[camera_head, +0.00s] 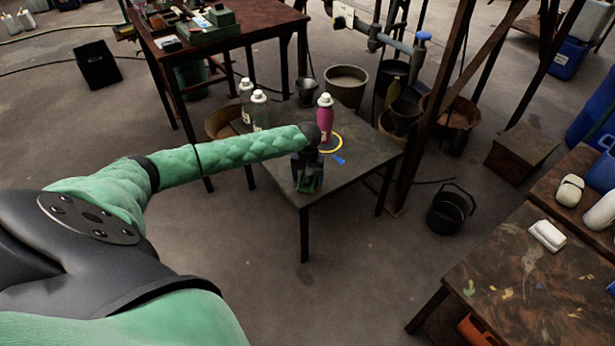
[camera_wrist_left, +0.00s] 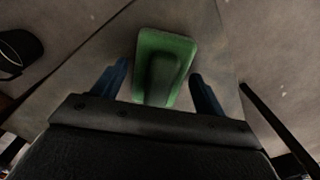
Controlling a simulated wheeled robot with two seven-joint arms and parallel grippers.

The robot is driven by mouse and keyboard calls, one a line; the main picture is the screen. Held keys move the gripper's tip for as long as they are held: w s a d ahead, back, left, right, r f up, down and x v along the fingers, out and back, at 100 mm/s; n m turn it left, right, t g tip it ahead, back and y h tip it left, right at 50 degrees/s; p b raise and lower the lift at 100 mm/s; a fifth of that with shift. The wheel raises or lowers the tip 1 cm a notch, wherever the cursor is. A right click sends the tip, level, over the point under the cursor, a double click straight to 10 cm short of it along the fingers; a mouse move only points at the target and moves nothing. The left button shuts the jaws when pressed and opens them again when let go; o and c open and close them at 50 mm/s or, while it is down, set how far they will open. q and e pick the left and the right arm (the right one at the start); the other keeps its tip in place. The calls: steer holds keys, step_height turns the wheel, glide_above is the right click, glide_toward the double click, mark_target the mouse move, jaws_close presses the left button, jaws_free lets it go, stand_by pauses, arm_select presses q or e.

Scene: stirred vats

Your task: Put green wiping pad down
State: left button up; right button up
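The green wiping pad (camera_head: 309,187) is at the front corner of the grey table (camera_head: 345,165), below my left gripper (camera_head: 307,178). In the left wrist view, the pad (camera_wrist_left: 165,62) shows between and beyond the two blue fingers of the left gripper (camera_wrist_left: 160,82). The fingers are spread, with a visible gap between the left finger and the pad. I cannot tell whether the pad's underside rests fully on the table. My right gripper is in neither view.
A magenta bottle (camera_head: 325,117), a yellow ring (camera_head: 331,144) and a blue piece (camera_head: 338,160) are behind the gripper. Two pale bottles (camera_head: 260,110) stand at the table's back left. A black bucket (camera_head: 449,210) stands on the floor to the right.

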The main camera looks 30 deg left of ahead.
arm_select(q)
steer(key=shift+o, duration=0.2)
step_height(320, 180, up, 12)
steer(key=shift+r+p, duration=0.15)
steer(key=shift+p, duration=0.2)
stand_by(0.3)
stand_by(0.5)
